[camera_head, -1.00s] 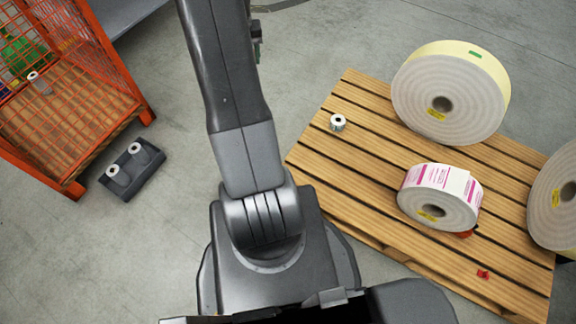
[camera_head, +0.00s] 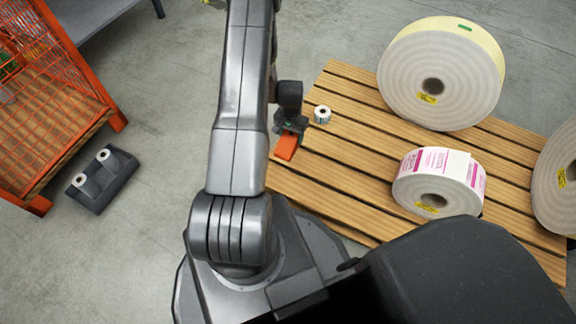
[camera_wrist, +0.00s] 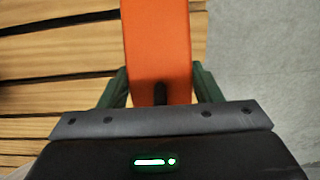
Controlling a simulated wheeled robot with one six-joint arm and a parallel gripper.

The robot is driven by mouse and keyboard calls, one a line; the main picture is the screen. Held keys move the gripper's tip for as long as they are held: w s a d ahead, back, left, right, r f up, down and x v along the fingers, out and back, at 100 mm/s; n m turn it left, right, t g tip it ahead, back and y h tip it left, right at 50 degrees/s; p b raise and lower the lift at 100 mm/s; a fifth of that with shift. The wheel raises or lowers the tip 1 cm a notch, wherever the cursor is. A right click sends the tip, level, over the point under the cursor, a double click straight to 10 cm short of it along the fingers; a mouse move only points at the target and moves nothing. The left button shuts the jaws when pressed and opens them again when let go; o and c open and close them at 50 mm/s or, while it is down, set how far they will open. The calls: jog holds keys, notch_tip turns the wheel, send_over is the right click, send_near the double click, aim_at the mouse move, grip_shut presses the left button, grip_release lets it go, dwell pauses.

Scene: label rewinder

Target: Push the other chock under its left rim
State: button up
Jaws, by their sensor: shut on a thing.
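A label roll with white and pink labels (camera_head: 436,182) lies on the wooden pallet (camera_head: 350,139), its pale end face with a dark core showing. No chock shows at its left rim; its lower right side is partly hidden by my own dark body. My gripper (camera_head: 290,122) is over the pallet's left edge, well left of the roll. It is shut on an orange chock (camera_head: 286,147), which points down toward the front. In the wrist view my gripper (camera_wrist: 160,88) has a green finger on each side of the orange chock (camera_wrist: 158,40).
A small roll (camera_head: 322,114) stands just right of my gripper. Large pale rolls (camera_head: 440,75) stand at the pallet's back and right (camera_head: 558,195). An orange mesh cage (camera_head: 60,130) and a dark holder with two small rolls (camera_head: 102,184) are at left. Grey floor lies between.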

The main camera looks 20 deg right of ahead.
jog(key=shift+f, duration=0.1)
notch_tip(320, 180, down, 9)
jog(key=b, duration=0.3)
jog(key=shift+f+b, duration=0.2)
jog(key=shift+b, duration=0.1)
dwell(0.3)
jog(key=shift+f, duration=0.25)
jog(key=o, duration=1.2)
jog(key=shift+r, duration=0.1)
jog(key=r+p, duration=0.2)
jog(key=r, duration=0.5)
jog(key=r+p, duration=0.3)
jog(key=r, duration=0.3)
jog(key=shift+s+d+r, duration=0.1)
jog(key=shift+d+r, duration=0.1)
jog(key=shift+r, duration=0.15)
